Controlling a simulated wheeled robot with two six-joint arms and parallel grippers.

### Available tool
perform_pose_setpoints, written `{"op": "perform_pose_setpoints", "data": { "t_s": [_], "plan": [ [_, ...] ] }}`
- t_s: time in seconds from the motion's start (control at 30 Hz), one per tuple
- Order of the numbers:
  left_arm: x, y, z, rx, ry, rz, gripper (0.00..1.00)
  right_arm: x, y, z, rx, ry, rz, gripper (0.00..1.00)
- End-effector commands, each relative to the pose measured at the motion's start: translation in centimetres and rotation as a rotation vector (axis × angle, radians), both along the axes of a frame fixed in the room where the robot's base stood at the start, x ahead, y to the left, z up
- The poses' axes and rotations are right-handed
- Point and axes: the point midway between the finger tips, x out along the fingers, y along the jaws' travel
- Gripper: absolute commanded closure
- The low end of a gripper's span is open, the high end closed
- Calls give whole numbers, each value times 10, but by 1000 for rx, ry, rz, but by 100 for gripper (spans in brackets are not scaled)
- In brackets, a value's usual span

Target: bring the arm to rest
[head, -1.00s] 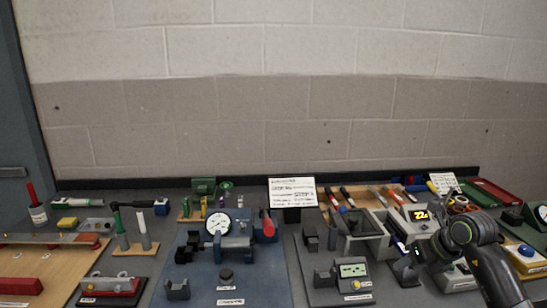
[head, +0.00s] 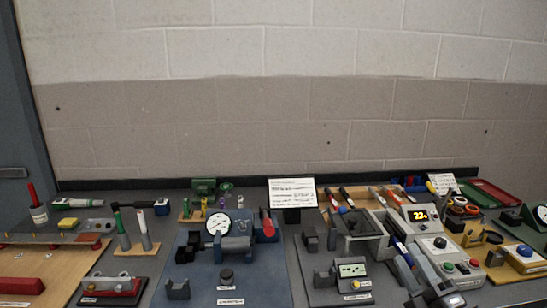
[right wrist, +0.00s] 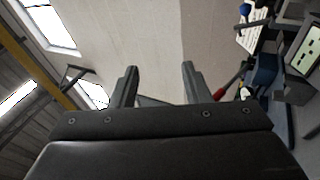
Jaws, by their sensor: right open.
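My right gripper (head: 412,262) is low at the right of the head view, in front of the grey unit with the lit yellow display (head: 421,215). In the right wrist view its two dark fingers (right wrist: 158,80) stand apart with nothing held between them. That view looks toward the wall and ceiling, with part of the bench kit at its right edge. My left gripper is not in view.
A blue plate with a dial gauge (head: 219,223) stands mid-bench. A small grey meter (head: 352,270) is left of my right gripper. A box with a blue button (head: 525,256) is at the right. Bench items are closely spaced; the space above them is open.

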Motion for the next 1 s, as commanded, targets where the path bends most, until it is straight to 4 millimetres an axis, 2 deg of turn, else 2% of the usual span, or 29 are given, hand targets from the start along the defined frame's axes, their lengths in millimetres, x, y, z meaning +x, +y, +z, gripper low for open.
{"op": "perform_pose_setpoints", "data": {
  "t_s": [0.1,0.17,0.3,0.47,0.6,0.7,0.83,1.0],
  "plan": [
    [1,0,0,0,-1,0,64,-19,-37,-19,264,85,-130,57],
    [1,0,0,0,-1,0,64,-29,-54,-34,391,140,-199,57],
    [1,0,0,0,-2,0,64,-59,-89,-82,670,303,-364,57],
    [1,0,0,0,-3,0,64,-108,-106,-149,954,543,-554,57],
    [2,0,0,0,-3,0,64,-162,-100,-205,1157,790,-708,57],
    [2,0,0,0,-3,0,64,-200,-88,-234,1258,955,-794,57],
    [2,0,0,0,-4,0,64,-243,-67,-259,1349,1148,-879,57],
    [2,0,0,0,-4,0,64,-295,-39,-276,1423,1375,-961,57]
  ]
}}
